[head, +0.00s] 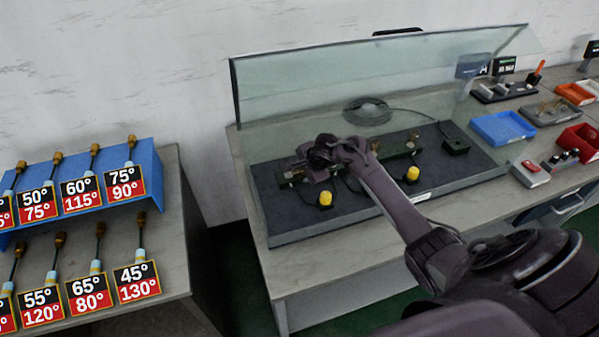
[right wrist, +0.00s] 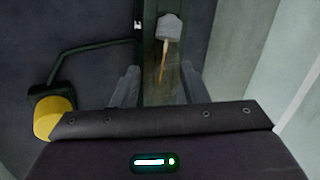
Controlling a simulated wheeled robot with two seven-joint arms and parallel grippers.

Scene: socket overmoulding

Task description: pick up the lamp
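In the right wrist view, a small pale grey-white piece with a thin orange-brown stem (right wrist: 169,28) is at the top centre. It may be the lamp, but I cannot tell for certain. Its stem points down the picture toward the gap between the fingers of my right gripper (right wrist: 158,85). The fingers are apart, with nothing seen clamped between them. In the head view my right gripper (head: 312,165) is over the left part of the fixture on the dark mat, and the arm hides part of it. My left gripper is not in view.
The dark mat (head: 285,220) carries yellow buttons (head: 325,198) and a black box (head: 455,146). A clear screen (head: 300,90) stands behind. Blue (head: 503,128) and red trays (head: 582,140) are at right; a blue rack (head: 150,165) of labelled tools is at left.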

